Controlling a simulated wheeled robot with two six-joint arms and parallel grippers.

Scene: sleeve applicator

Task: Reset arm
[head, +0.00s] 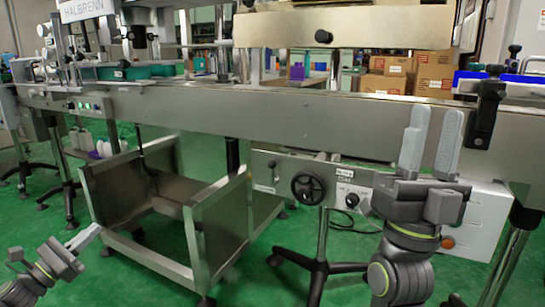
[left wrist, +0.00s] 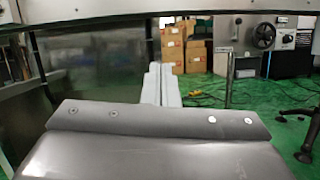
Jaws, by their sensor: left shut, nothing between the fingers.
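My left gripper (head: 97,232) is low at the left of the head view, in front of the steel cart. Its light grey fingers are together and empty; they also show closed in the left wrist view (left wrist: 155,70). My right gripper (head: 434,117) is at the right of the head view, pointing up in front of the conveyor. Its two grey fingers stand apart with nothing between them.
A long steel conveyor (head: 260,112) crosses the head view. Below it are a steel cart (head: 215,235) and a control box with a black handwheel (head: 308,187). Cardboard boxes (head: 388,66) stand behind.

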